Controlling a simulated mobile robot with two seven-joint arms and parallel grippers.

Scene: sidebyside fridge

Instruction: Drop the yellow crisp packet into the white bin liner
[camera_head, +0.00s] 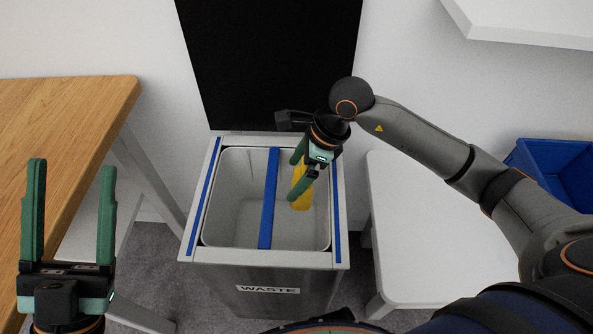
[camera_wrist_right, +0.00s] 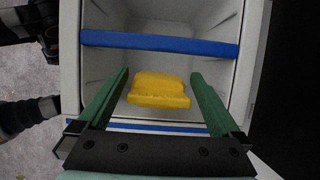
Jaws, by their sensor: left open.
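The yellow crisp packet (camera_head: 302,192) shows inside the right half of the waste bin, under my right gripper (camera_head: 295,178). In the right wrist view the packet (camera_wrist_right: 160,91) lies between the two green fingers in the picture, with a gap on each side. The right gripper is open above the bin's mouth. I cannot tell whether the packet rests on the bottom or is in mid-air. The white bin liner (camera_head: 234,208) lines the bin on both sides of a blue bar. My left gripper (camera_head: 72,168) is open and empty at the lower left, away from the bin.
The blue bar (camera_head: 269,200) crosses the bin's opening. A wooden table (camera_head: 60,110) stands at the left. A white table (camera_head: 430,240) stands at the right, with a blue crate (camera_head: 545,165) behind my right arm. A black panel (camera_head: 270,60) rises behind the bin.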

